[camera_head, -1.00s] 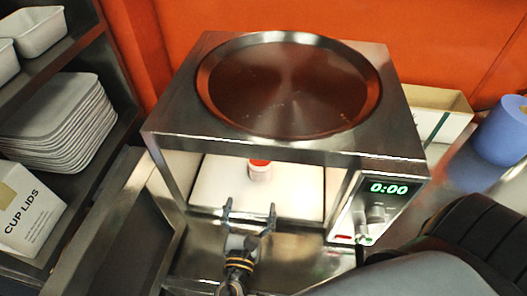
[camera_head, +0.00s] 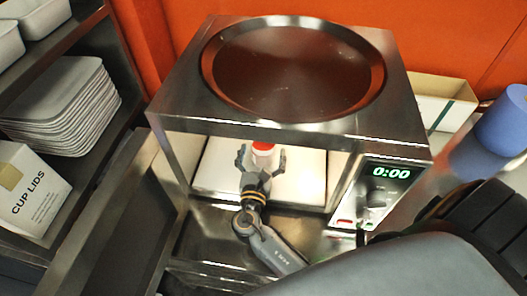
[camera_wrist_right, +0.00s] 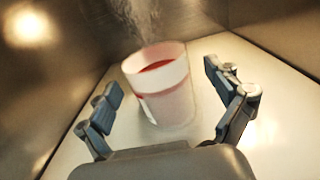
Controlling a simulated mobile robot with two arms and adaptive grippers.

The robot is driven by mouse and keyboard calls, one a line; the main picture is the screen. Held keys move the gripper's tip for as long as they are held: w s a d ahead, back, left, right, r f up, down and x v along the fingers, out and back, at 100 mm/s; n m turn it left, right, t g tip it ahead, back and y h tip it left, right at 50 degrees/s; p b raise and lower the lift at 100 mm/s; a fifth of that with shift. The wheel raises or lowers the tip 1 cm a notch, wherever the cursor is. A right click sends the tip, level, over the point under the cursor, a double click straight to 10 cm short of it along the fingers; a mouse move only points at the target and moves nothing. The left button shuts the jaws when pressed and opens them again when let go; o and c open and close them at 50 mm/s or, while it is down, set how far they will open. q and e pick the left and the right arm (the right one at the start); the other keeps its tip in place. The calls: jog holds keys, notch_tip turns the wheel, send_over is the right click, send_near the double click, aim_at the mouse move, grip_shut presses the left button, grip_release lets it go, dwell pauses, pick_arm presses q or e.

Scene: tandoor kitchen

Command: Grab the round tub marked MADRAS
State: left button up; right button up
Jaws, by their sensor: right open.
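A small round tub with a red top and pale sides (camera_head: 263,152) stands upright on the white floor inside the open microwave (camera_head: 332,185). Its lettering cannot be read. In the right wrist view the tub (camera_wrist_right: 163,92) looks whitish-pink with red inside the rim, and steam rises above it. My right gripper (camera_head: 261,158) reaches into the microwave. In the right wrist view its open fingers (camera_wrist_right: 168,100) stand on either side of the tub, with visible gaps. My left gripper is not in view.
The microwave door (camera_head: 110,215) hangs open at the left. A large round metal tray (camera_head: 292,70) lies on top of the microwave. A shelf with stacked trays (camera_head: 62,105) and a cup lids box (camera_head: 30,190) is at left.

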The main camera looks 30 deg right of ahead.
jog(key=shift+x, duration=1.1)
jog(key=shift+s+a, duration=0.1)
jog(key=c, duration=1.4)
jog(key=shift+c, duration=0.6)
jog(key=shift+r, duration=0.1)
